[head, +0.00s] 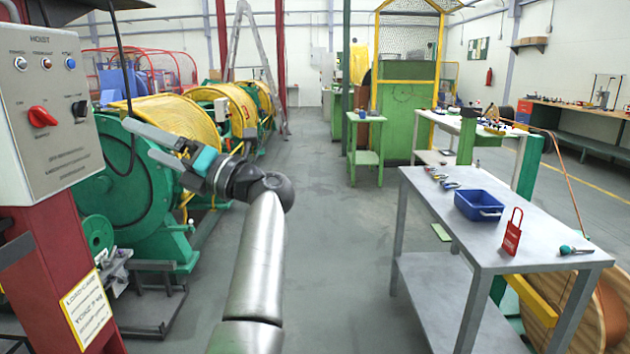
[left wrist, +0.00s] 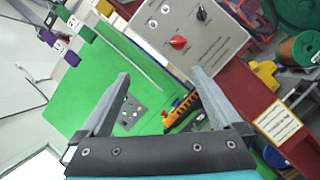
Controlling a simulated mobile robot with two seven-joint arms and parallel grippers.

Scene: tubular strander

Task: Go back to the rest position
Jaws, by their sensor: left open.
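My left gripper (head: 163,146) is open and empty in the head view, raised in front of the green and yellow strander (head: 140,185). Its two grey fingers point to the left, toward the grey hoist control box (head: 55,100). In the left wrist view the open fingers of the left gripper (left wrist: 160,95) frame a green panel (left wrist: 75,95), with nothing between them. The hoist box (left wrist: 190,35) with its red knob lies beyond the fingertips there. I cannot tell whether the fingers touch anything. My right gripper is in neither view.
A red post (head: 60,270) stands close at left. The grey floor (head: 335,210) in the middle is clear. A ladder (head: 245,45) stands farther back.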

